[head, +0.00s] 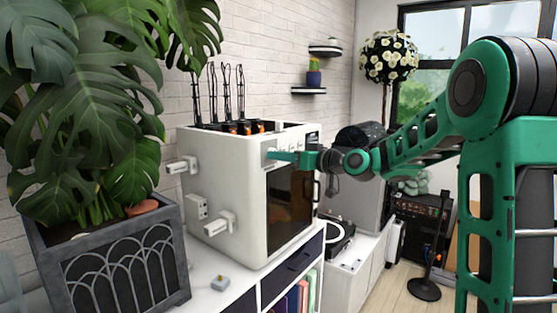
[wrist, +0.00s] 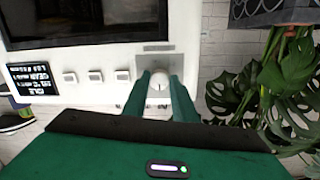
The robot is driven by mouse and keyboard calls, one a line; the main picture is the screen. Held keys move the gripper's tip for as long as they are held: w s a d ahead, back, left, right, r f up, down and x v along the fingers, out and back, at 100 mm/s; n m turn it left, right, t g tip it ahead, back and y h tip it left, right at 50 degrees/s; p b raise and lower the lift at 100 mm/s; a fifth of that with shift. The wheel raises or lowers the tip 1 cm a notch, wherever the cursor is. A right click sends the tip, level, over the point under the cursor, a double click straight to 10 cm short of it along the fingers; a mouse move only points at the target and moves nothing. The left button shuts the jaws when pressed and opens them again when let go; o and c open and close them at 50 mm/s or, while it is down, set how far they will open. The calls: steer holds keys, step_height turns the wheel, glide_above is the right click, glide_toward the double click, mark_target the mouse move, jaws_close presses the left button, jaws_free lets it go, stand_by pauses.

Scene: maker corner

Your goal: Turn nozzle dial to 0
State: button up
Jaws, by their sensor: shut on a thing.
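The white 3D printer (head: 225,180) stands on a cabinet in the head view, with my green gripper (head: 275,155) at the upper front panel. In the wrist view the panel appears upside down, with the dark door window above it. A round white dial (wrist: 159,82), the nozzle dial, sits on a grey plate at the panel's end. My gripper (wrist: 161,88) is shut on this dial, one green finger on each side. A small mark shows on the dial, but its setting cannot be read. In the head view my gripper hides the dial.
Several white square buttons, one of them (wrist: 95,76), lie beside the dial, with a dark display (wrist: 33,78) past them. A large leafy plant in a grey planter (head: 115,265) stands left of the printer.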

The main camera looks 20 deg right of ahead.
steer(key=shift+f, duration=0.25)
steer(key=o, duration=0.9)
steer(key=shift+o, duration=0.7)
steer(key=shift+r, duration=0.1)
steer(key=v, duration=1)
steer(key=shift+s+d, duration=0.15)
steer(key=shift+s, duration=0.1)
